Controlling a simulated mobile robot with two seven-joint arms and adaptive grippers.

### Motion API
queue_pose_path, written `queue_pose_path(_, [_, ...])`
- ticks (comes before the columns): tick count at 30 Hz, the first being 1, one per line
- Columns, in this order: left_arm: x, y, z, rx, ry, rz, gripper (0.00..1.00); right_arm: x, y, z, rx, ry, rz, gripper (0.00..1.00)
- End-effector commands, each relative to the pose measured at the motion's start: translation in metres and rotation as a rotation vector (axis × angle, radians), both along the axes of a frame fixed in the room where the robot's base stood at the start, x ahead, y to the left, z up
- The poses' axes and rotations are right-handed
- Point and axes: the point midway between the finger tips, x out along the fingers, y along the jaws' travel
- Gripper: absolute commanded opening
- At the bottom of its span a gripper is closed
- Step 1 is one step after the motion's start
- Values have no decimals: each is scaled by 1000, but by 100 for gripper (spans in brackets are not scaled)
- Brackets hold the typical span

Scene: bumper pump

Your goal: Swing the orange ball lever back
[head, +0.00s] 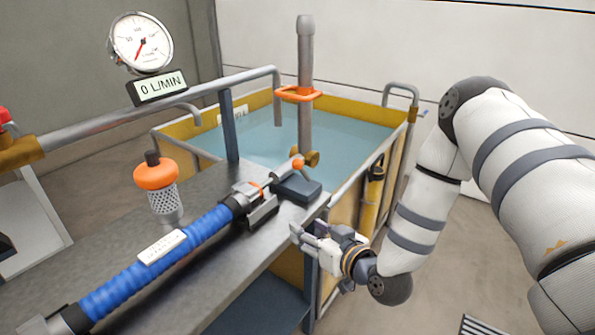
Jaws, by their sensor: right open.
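The orange ball (298,164) is the knob at the end of a short thin lever rod. The lever sits on the metal coupling (250,192) at the far end of the blue hose, over the bench's far right corner. The ball stands just above a dark block (297,188). My right gripper (296,232) is open and empty, low beside the bench's right edge. It is nearer to me than the ball and apart from it. My left gripper is not in view.
The blue hose (205,235) lies along the metal bench (225,285). An orange-capped strainer (157,177) stands left of it. A gauge (140,43) and a "0 L/MIN" sign (158,86) are above. Behind is a water tank (345,138) with an upright pipe (305,90).

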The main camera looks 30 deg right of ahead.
Motion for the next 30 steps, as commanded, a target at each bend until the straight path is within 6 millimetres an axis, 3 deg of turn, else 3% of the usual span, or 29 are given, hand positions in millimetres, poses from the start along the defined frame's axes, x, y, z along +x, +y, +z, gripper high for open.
queue_pose_path(1, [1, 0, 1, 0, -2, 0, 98, 13, -18, 27, -16, -105, -34, 44])
queue_pose_path(3, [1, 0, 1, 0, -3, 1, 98, 22, -36, 56, -40, -214, -67, 44])
queue_pose_path(6, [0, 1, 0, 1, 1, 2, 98, 29, -47, 73, -56, -286, -88, 44])
queue_pose_path(10, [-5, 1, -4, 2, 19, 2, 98, 48, -50, 72, -61, -291, -88, 44])
queue_pose_path(21, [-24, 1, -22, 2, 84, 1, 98, 133, -57, 68, -60, -282, -89, 44])
queue_pose_path(30, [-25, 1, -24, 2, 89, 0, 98, 148, -58, 73, -57, -286, -89, 44])
